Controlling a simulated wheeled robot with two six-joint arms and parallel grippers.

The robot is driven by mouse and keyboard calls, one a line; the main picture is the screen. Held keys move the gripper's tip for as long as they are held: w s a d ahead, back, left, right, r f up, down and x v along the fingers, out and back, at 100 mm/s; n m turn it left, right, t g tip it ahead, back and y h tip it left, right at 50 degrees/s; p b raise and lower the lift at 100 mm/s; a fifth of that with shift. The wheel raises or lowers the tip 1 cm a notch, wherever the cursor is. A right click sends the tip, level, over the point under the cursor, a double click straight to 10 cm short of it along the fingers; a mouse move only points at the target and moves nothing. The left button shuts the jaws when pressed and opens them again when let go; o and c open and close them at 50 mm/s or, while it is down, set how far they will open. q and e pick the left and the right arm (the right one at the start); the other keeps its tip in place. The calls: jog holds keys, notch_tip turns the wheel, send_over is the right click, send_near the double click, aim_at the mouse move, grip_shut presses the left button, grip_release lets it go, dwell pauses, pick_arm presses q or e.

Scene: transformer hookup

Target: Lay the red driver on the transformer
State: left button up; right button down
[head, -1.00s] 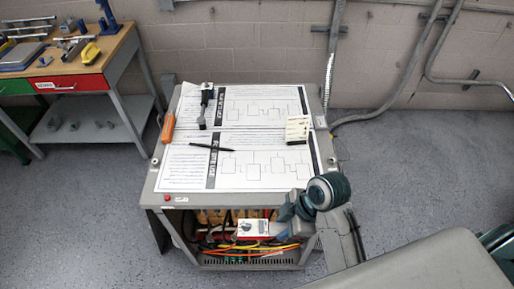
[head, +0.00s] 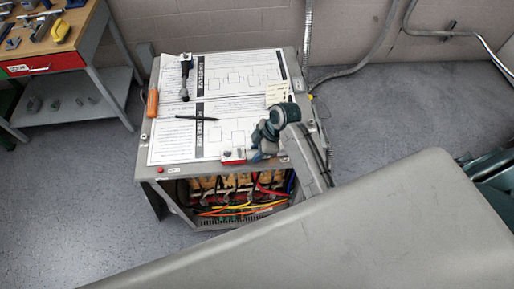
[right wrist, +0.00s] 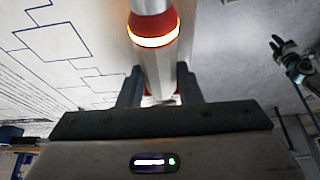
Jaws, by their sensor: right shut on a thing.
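The red driver (head: 233,156) is a red and white tool at the tip of my right gripper (head: 252,156), at the front edge of the transformer's top. The transformer (head: 158,182) is a grey cabinet with an open front. In the right wrist view the right gripper (right wrist: 158,90) is shut on the driver (right wrist: 153,60), which shows a pale body, red bands and a glowing ring. I cannot tell whether the driver touches the top. A teal and grey part at the right of the wrist view looks like my left gripper (right wrist: 292,62); its jaws are unclear.
Printed diagram sheets (head: 215,107) cover most of the top. An orange-handled tool (head: 152,102), a black tool (head: 185,80), a black pen (head: 197,118) and a cream block (head: 279,94) lie there. Coloured wires (head: 235,208) fill the front opening. A workbench (head: 75,55) stands at far left.

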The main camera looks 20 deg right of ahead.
jog(key=shift+f, duration=0.2)
jog(key=shift+s+f, duration=0.1)
jog(key=shift+f, duration=0.05)
jog(key=c, duration=1)
grip_release()
jog(key=shift+c, duration=0.2)
jog(key=shift+d+r, duration=0.15)
jog(key=shift+r, duration=0.15)
jog(key=b+v, duration=0.4)
jog(key=v, duration=0.6)
jog(key=shift+d+r, duration=0.15)
jog(key=shift+s+d+r, duration=0.1)
jog(key=shift+d+r, duration=0.05)
jog(key=shift+r, duration=0.3)
